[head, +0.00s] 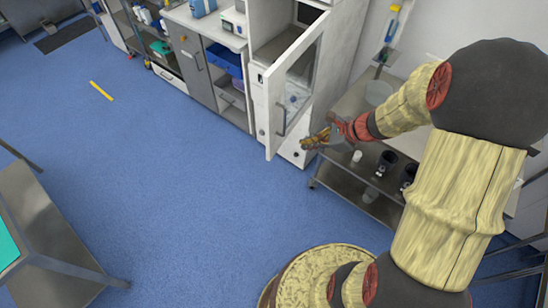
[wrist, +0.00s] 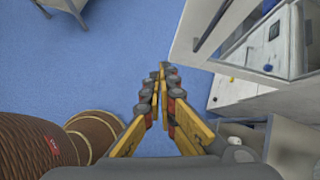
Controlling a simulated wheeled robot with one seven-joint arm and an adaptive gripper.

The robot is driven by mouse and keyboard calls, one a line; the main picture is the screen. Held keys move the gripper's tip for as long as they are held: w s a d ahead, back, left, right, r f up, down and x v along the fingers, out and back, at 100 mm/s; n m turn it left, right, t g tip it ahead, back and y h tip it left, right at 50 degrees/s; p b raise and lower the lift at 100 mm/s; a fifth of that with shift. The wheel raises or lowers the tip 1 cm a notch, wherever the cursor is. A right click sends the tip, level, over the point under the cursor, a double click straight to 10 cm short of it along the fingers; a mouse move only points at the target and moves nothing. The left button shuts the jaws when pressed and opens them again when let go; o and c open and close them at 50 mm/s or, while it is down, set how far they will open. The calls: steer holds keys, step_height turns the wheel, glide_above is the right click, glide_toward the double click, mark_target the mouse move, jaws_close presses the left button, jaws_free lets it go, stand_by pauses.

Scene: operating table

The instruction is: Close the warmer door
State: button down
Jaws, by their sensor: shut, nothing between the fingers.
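The warmer door (head: 272,112) is a white-framed panel with a glass pane and a bar handle (head: 284,120). It stands open, swung out from the tall white warmer cabinet (head: 345,50). My gripper (head: 304,143) is shut and empty, beside the lower part of the door, to the right of the handle in the head view. I cannot tell whether it touches the door. In the wrist view the shut fingers (wrist: 161,74) point up over blue floor. The door (wrist: 190,40) and its handle (wrist: 212,30) show at upper right, apart from the fingertips there.
A steel trolley (head: 350,180) with dark containers stands right of the cabinet, under my arm. A counter with grey and blue drawers (head: 195,68) lies to the left. A steel table (head: 45,230) is at lower left. The blue floor (head: 180,190) between is clear.

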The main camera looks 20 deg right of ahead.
steer(key=w+r+m, duration=0.1)
steer(key=m, duration=0.1)
steer(key=m+t+b, duration=0.1)
steer(key=b, duration=0.1)
glide_toward(269, 138)
steer(key=shift+x, duration=2.35)
steer(key=shift+f, duration=0.1)
